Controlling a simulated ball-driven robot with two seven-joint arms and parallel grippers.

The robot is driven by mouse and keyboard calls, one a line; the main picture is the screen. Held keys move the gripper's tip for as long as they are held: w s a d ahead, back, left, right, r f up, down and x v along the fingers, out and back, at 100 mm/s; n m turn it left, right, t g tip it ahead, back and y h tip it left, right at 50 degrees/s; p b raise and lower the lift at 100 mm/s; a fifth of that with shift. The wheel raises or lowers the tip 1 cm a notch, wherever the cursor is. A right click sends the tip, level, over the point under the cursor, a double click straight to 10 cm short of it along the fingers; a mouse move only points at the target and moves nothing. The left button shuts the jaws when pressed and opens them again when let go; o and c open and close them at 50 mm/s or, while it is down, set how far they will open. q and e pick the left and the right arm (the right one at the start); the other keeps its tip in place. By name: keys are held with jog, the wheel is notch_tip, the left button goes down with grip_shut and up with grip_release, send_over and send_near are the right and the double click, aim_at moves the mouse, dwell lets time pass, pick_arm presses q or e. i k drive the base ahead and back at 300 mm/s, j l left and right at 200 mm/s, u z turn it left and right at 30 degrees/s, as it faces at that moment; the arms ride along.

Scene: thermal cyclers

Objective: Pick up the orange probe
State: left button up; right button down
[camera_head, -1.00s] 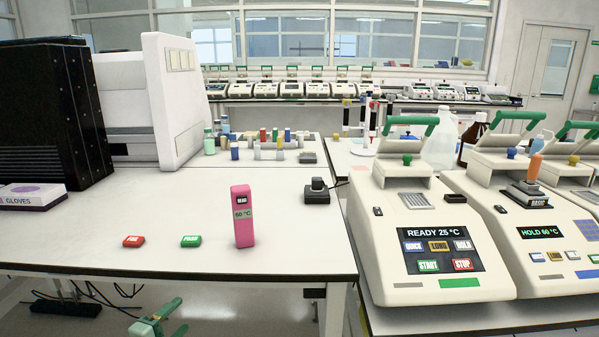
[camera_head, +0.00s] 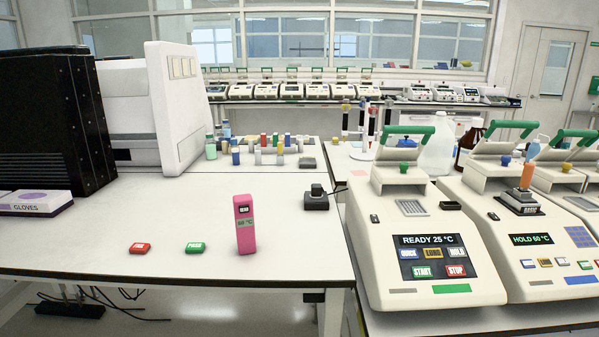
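The orange probe (camera_head: 527,176) stands upright in a dark square base labelled BASIC (camera_head: 521,200), on top of the right-hand thermal cycler (camera_head: 515,270). That cycler's display reads HOLD 60 °C. Neither of my grippers shows in the head view now.
A second cycler (camera_head: 387,290) reading READY 25 °C stands left of it. On the left table (camera_head: 180,222) are a pink upright device (camera_head: 245,226), a red button (camera_head: 140,249), a green button (camera_head: 195,248), a small black block (camera_head: 316,199) and several vials. The table's front middle is clear.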

aim_at(529, 170)
jog(key=z, duration=1.25)
jog(key=i+l, duration=0.65)
jog(key=l, duration=0.2)
jog(key=i+u, duration=0.05)
